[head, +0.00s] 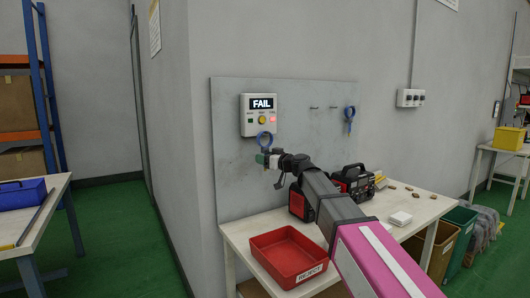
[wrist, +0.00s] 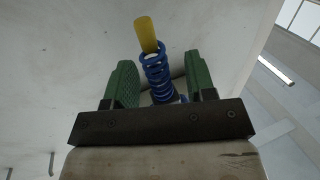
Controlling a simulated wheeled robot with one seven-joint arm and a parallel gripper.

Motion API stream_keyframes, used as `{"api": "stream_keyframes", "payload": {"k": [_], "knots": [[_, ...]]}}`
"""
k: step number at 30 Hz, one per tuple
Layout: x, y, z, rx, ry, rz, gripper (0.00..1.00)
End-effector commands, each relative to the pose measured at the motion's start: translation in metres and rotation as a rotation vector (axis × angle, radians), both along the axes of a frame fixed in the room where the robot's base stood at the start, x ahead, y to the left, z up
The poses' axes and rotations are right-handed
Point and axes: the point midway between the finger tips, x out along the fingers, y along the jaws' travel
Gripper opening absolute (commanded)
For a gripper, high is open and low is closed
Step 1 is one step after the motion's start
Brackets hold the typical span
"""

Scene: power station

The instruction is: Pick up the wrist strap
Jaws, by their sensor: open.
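A blue wrist strap (head: 265,139) hangs on the wall board just below the tester box (head: 262,115), which reads FAIL. My gripper (head: 262,158) is just below the strap, close to the board. In the wrist view, a blue coil (wrist: 157,75), seemingly the strap's cord, shows between the two green fingers of my gripper (wrist: 162,85). A yellow piece (wrist: 147,34) shows at the coil's upper end. The fingers are apart with gaps beside the coil, and the dark palm bar hides its lower end. A second blue strap (head: 350,114) hangs from a hook farther right.
A red REJECT tray (head: 289,256) stands on the bench (head: 240,236) below. A black and red machine (head: 352,181), a small white box (head: 400,218) and several small parts lie farther right. A blue bin (head: 22,194) is on another table at left.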

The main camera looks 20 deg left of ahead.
Motion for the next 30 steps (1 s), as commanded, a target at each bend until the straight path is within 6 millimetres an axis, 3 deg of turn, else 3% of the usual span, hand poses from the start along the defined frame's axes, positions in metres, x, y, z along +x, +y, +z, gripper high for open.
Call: {"api": "stream_keyframes", "payload": {"k": [6, 8, 11, 23, 30], "knots": [[0.0, 0.001, 0.0, 0.0, 0.0, 0.0, 0.5], [0.0, 0.001, 0.0, 0.0, 0.0, 0.0, 0.34], [0.0, 0.001, 0.0, 0.0, 0.0, 0.0, 0.02], [0.0, 0.001, 0.002, 0.0, 0.0, 0.0, 0.0], [0.001, 0.002, 0.02, 0.0, -0.002, 0.0, 0.0]]}}
